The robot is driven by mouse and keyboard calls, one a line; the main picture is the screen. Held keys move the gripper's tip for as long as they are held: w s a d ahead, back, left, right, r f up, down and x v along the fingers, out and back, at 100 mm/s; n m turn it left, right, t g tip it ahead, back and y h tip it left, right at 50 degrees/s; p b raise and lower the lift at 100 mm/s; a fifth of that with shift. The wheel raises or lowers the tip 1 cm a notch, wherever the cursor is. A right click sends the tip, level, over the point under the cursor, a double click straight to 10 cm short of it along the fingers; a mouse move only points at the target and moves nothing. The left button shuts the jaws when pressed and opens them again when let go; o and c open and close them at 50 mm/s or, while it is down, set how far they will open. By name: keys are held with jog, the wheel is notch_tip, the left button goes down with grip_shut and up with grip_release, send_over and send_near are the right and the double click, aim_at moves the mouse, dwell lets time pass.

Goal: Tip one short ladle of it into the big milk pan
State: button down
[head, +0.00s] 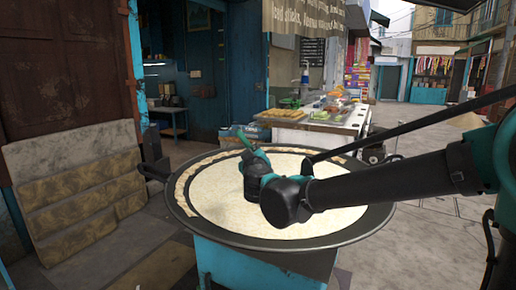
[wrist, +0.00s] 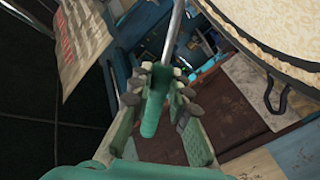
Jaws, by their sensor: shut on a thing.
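The big milk pan (head: 285,243) is wide, black and shallow, full of pale milk (head: 215,190) with a browned, crusty band along its edge. In the wrist view the pan's milk and crust (wrist: 290,25) show at the upper right. My gripper (head: 247,148) is above the pan in the head view. In the wrist view my gripper (wrist: 163,85) is shut on the green handle of the ladle (wrist: 152,113), whose metal shaft (wrist: 175,30) runs up out of the picture. The ladle's bowl is not visible, so I cannot tell what is in it.
A blue stand (head: 220,265) carries the pan. A stall counter (head: 315,125) with food stands behind the pan. A long dark rod (head: 410,126) slants from the right to the pan. The paving at right is open.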

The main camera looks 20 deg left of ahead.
jog(key=s+a+f+n, duration=0.2)
jog(key=a+f+n, duration=0.3)
jog(key=f+n, duration=0.4)
jog(key=shift+s+a+f, duration=0.15)
jog(key=shift+s+f, duration=0.25)
jog(key=shift+f, duration=0.6)
